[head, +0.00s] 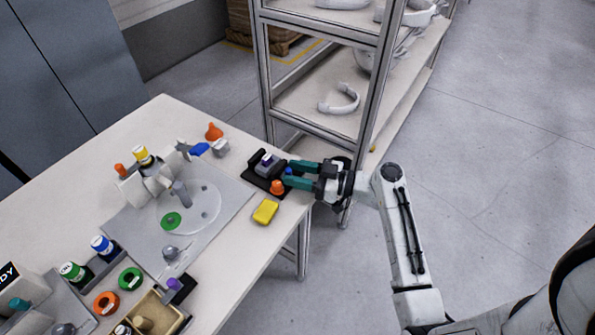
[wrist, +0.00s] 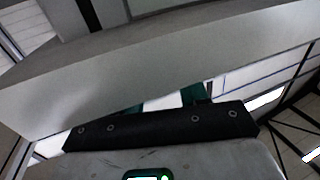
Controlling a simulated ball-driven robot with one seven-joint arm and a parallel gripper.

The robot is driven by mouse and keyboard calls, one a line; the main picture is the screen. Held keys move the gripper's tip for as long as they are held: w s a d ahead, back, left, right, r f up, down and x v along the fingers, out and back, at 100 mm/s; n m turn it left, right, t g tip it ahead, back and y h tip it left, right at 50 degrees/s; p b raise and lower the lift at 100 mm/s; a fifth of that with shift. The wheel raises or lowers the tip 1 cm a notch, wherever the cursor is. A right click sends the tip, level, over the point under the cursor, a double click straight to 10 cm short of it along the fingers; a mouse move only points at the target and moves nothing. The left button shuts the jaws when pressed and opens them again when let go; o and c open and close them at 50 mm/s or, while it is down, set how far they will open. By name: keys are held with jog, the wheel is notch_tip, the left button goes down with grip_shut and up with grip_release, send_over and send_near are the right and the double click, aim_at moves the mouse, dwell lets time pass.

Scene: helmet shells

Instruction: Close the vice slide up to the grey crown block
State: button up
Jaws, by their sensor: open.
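The black vice (head: 255,179) sits near the right edge of the white table in the head view. The grey crown block (head: 268,162) rests in it, with a dark purple piece at its top. My gripper (head: 289,174) is open at the vice's right end, its two green fingers pointing left. A small blue part shows between the fingertips; I cannot tell whether they touch it. The vice slide cannot be told clearly from the rest of the vice. The wrist view shows parts of the green fingers (wrist: 190,95) behind a black bar, but neither the vice nor the block.
An orange knob-like piece (head: 277,187) stands just below the fingers, and a yellow block (head: 265,211) lies nearer the front edge. A metal shelf rack (head: 384,60) stands close behind my gripper. A grey plate (head: 205,243) with a disc fills the table's middle.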

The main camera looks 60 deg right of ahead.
grip_shut()
dwell(0.4)
